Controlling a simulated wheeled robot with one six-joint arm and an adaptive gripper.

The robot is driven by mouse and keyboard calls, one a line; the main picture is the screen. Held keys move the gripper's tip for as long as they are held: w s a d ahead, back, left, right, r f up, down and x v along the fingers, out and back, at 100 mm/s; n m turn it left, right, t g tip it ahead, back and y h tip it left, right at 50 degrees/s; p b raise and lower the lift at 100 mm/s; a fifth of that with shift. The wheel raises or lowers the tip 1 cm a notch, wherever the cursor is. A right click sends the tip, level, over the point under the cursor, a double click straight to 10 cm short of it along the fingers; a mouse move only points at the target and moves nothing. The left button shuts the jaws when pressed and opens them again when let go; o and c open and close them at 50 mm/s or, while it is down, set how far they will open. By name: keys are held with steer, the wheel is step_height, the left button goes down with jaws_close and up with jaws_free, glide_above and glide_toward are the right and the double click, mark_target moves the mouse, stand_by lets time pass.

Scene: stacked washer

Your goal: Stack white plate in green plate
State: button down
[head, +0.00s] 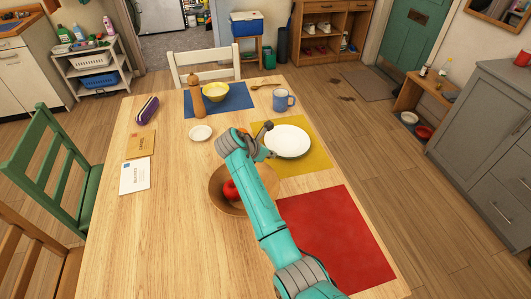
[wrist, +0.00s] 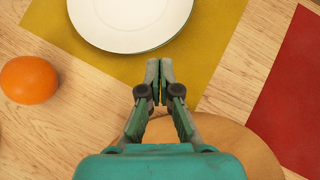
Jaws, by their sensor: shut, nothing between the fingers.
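The white plate (head: 288,139) lies face up on the yellow mat (head: 313,163); its lower part fills the top of the wrist view (wrist: 128,18). A thin green rim (wrist: 166,41) shows along its lower right edge, so the green plate appears to be directly beneath it, mostly hidden. My gripper (wrist: 159,66) is shut and empty, its tips just outside the plates' near edge in the wrist view. In the head view my gripper (head: 266,152) is partly hidden by my arm, beside the plate's left edge.
A wooden bowl (head: 217,197) with a red apple (head: 230,190) stands under my arm. An orange (wrist: 29,80) lies left of my gripper in the wrist view. A blue mug (head: 281,101), pepper mill (head: 197,99) and small white saucer (head: 201,133) stand beyond. The red mat (head: 340,238) is empty.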

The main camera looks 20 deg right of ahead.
mark_target(283, 154)
steer(key=shift+x, duration=2.3)
steer(key=shift+w+d, duration=0.45)
steer(key=shift+d, duration=0.35)
